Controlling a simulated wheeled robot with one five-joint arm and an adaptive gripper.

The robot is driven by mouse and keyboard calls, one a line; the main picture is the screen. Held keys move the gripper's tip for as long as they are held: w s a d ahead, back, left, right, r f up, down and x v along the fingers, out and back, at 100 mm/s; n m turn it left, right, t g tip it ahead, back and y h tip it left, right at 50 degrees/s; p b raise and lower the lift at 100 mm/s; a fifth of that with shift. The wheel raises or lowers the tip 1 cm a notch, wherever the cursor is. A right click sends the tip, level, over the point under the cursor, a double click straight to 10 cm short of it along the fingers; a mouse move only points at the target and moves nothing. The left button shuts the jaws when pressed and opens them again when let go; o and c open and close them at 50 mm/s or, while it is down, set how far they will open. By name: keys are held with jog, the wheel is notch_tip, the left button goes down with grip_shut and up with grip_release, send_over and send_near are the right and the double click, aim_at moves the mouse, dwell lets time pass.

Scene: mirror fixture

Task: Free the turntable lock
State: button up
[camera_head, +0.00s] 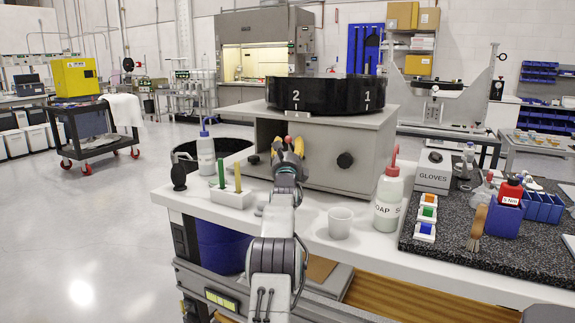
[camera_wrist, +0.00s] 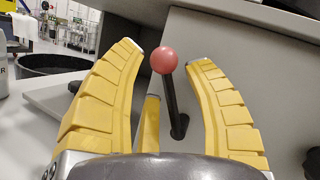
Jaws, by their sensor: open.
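The turntable (camera_head: 325,95) is a black round drum marked 2 and 1, on top of a grey box-shaped housing (camera_head: 370,150). In the wrist view a lever (camera_wrist: 172,100) with a black shaft and a red ball knob (camera_wrist: 163,60) sticks out of the grey housing face (camera_wrist: 235,60). My gripper (camera_wrist: 168,55) has yellow segmented fingers, open on either side of the knob and lever. The knob lies between the fingertips, with a visible gap to each. In the head view my gripper (camera_head: 289,148) is in front of the housing's left part and mostly covers the lever.
A white bottle (camera_head: 206,155), a white block with green and yellow sticks (camera_head: 233,196), a soap bottle (camera_head: 388,198) and a white cup (camera_head: 340,222) stand on the bench near my arm. A dark bin (camera_wrist: 50,72) is left of the housing.

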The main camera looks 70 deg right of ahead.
jog(key=v, duration=1.1)
dwell(0.4)
jog(key=shift+s+a, duration=0.15)
jog(key=shift+o, duration=0.2)
jog(key=shift+r, duration=0.1)
